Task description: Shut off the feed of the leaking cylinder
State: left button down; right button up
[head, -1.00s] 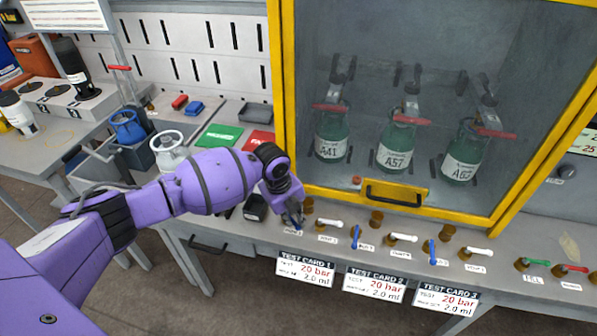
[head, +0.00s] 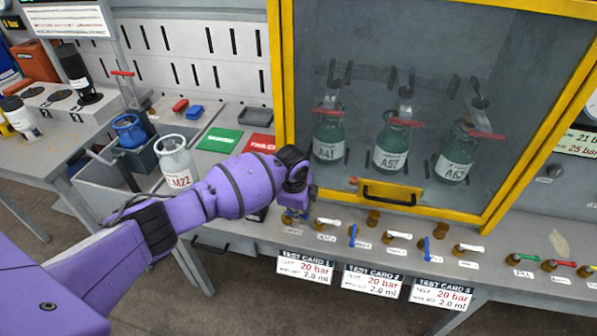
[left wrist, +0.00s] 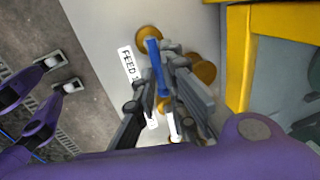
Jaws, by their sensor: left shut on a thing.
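Three green cylinders stand behind the cabinet window, labelled A41 (head: 328,140), A57 (head: 391,148) and what looks like A62 (head: 455,160). I cannot make out which one leaks. My left gripper (head: 294,213) is at the leftmost valve below the cabinet. In the left wrist view the gripper (left wrist: 162,78) is shut on the blue lever (left wrist: 154,55) beside the FEED 1 label (left wrist: 128,65). This lever lies along the row. The other blue levers, the middle one (head: 353,235) and the right one (head: 425,247), point across it. My right gripper is out of view.
White levers (head: 398,236) sit between the blue ones, with test cards (head: 305,268) hanging below. The yellow cabinet frame (head: 430,208) rises close behind the valves. A white cylinder marked M22 (head: 177,165) stands on the left, near my arm.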

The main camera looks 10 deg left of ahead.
pick_arm(q)
jog(key=shift+s+a+f, duration=0.2)
jog(key=shift+f, duration=0.05)
dwell(0.3)
jog(key=c, duration=2)
grip_release()
jog(key=shift+o, duration=0.4)
jog(key=shift+s+r, duration=0.1)
jog(key=shift+r, duration=0.05)
jog(key=shift+w+d+r, duration=0.15)
jog(key=shift+w, duration=0.05)
notch_tip(320, 180, up, 12)
jog(key=s, duration=0.2)
jog(key=shift+s+f, duration=0.2)
jog(key=shift+s, duration=0.05)
